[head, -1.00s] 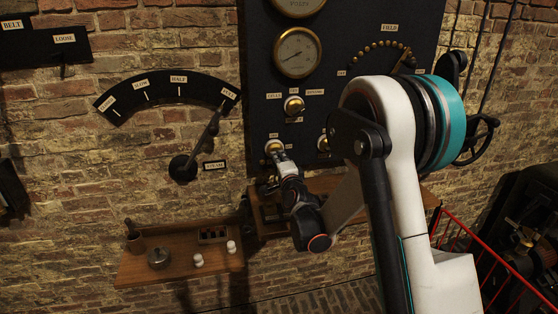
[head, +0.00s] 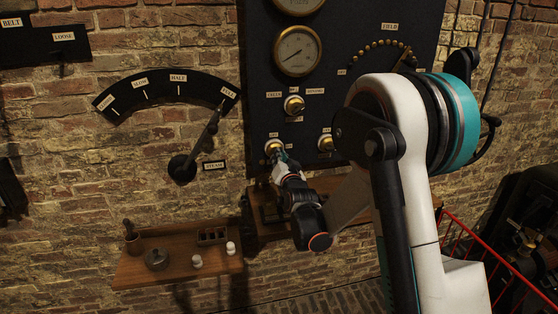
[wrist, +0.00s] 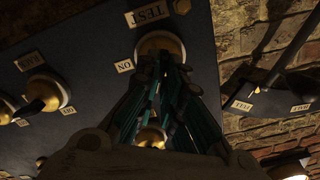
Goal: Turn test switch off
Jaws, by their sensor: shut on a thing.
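The test switch (head: 274,146) is a round brass-rimmed switch at the lower left of the dark panel. In the wrist view its brass collar (wrist: 160,43) shows beside the TEST label (wrist: 147,12) and the ON label (wrist: 124,66). My gripper (head: 282,159) is at the switch, coming from below and the right. In the wrist view the dark and teal fingers of my gripper (wrist: 166,66) close together at the collar, shut on the switch's lever. The lever is mostly hidden between the fingers, so its exact tilt cannot be told.
Other brass switches (head: 294,104) (head: 326,143) sit close by on the panel (head: 265,60). A steam lever (head: 207,137) stands on the wall to the left. A wooden shelf (head: 180,272) with small jars is below left. A red railing (head: 480,250) is at right.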

